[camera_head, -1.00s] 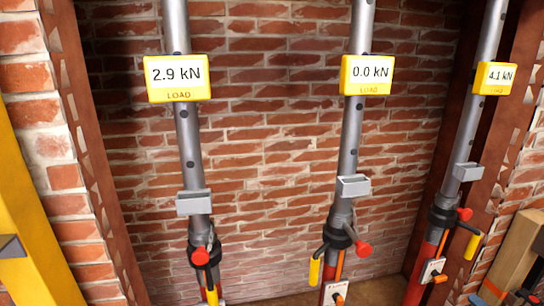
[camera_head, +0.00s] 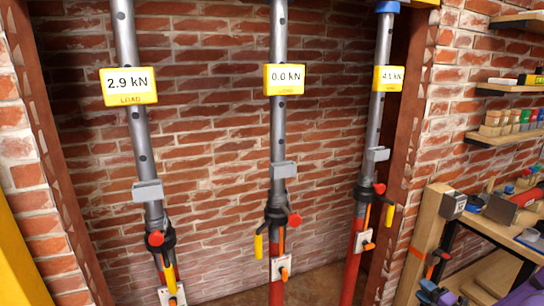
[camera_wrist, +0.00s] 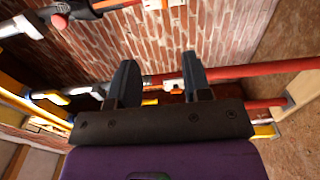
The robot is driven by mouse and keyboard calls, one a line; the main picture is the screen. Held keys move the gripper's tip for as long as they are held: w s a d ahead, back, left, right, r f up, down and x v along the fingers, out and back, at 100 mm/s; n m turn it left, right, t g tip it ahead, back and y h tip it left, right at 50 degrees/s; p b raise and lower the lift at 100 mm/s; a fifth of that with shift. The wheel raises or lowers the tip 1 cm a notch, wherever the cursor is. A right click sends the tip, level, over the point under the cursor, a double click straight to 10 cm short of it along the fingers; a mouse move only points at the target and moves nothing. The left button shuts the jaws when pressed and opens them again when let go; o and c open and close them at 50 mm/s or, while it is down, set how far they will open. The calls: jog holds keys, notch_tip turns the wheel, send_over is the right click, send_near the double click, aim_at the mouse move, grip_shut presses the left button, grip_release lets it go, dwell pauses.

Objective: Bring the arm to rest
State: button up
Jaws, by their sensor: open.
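My gripper (camera_wrist: 160,82) shows in the wrist view, with its two dark fingers apart and nothing between them. Behind the fingers lie the brick wall (camera_wrist: 95,48) and red and metal prop tubes, seen sideways. There, three steel props stand before the brick wall: the left prop (camera_head: 126,45) with a load display (camera_head: 128,86) of 2.9 kN, the middle prop (camera_head: 279,130) with a display (camera_head: 284,79) of 0.0 kN, and the right prop (camera_head: 381,45) with a display (camera_head: 388,78) that seems to read 4.1 kN.
Wall shelves (camera_head: 510,88) with small items hang at the right. A workbench (camera_head: 500,228) with tools and a wooden post (camera_head: 428,235) stand below them. A yellow beam (camera_head: 22,265) is at the lower left. Some bare floor (camera_head: 320,285) shows between the props.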

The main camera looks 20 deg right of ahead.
jog(key=w+a+r+n+g+y, duration=0.3)
jog(key=a+r+n+y, duration=0.15)
jog(key=r+n, duration=0.35)
jog(key=w+a+r+n+g+y, duration=0.3)
jog(key=w+a+r+n+y, duration=0.15)
jog(key=r+n, duration=0.35)
jog(key=s+a+r+n+g, duration=0.1)
jog(key=a+r+n+g, duration=0.7)
jog(key=a+r+n, duration=0.6)
jog(key=s+a+r+n+g+h, duration=0.2)
jog(key=s+a+r+n+h, duration=0.1)
jog(key=s+a+r+n, duration=0.25)
jog(key=s+a+r+n+g+h, duration=0.1)
jog(key=s+a+r+n+h, duration=0.2)
jog(key=a+r+n, duration=0.4)
jog(key=s+a+r+n+t+h, duration=0.2)
jog(key=s+r+n+t+h, duration=0.2)
jog(key=s+r+n, duration=0.5)
jog(key=s+n, duration=0.1)
jog(key=s, duration=0.3)
jog(key=shift+s+a+r+h, duration=0.15)
jog(key=shift+r+h, duration=0.15)
jog(key=shift+h, duration=0.1)
